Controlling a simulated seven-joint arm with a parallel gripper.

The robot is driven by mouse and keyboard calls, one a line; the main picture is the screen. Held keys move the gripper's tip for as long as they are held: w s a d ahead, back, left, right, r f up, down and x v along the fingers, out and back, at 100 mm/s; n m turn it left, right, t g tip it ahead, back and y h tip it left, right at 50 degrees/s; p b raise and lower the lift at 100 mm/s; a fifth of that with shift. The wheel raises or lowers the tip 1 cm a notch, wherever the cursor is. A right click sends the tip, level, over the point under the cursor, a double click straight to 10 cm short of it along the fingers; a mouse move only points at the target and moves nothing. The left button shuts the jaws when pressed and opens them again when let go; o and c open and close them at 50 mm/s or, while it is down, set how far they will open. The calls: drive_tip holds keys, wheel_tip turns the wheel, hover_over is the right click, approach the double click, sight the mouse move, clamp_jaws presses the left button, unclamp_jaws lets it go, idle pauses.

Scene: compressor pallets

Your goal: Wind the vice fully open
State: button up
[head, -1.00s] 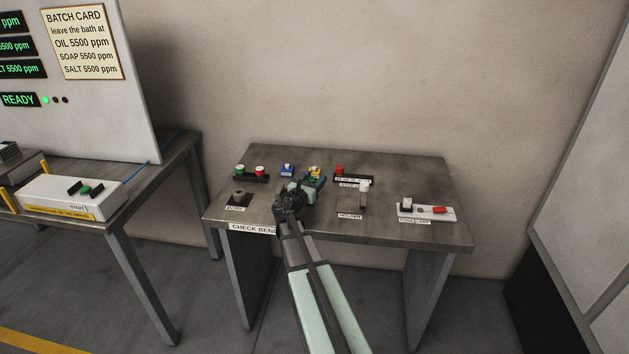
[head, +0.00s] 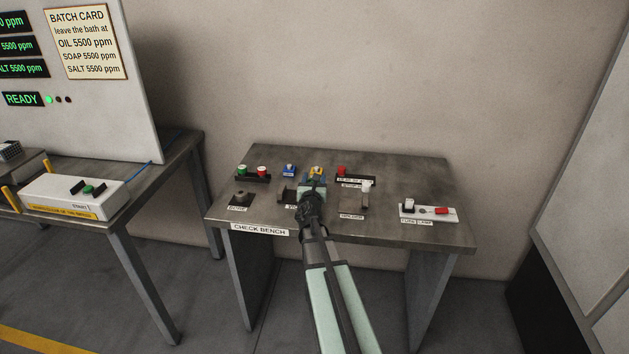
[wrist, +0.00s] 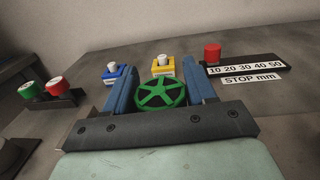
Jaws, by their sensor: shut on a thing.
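A green five-spoked handwheel (wrist: 160,97) sits between the two blue fingers of my gripper (wrist: 163,92) in the wrist view. The fingers are shut on its rim from both sides. In the head view my gripper (head: 315,182) is over the middle of the check bench and hides the wheel. A dark block (head: 287,194), which looks like part of the vice, shows just left of my gripper. The vice jaws and their gap are hidden, so I cannot tell how far open they are.
On the bench (head: 410,175), blue (wrist: 117,76) and yellow (wrist: 163,67) blocks with white tops stand behind the wheel. Red and green knobs (wrist: 42,92) are at left. A red-knobbed STOP mm scale (wrist: 245,66) is at right. A white switch plate (head: 428,213) is farther right.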

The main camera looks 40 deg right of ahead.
idle(0.4)
drive_tip(key=o, duration=0.9)
drive_tip(key=shift+o, duration=0.2)
drive_tip(key=v, duration=1.2)
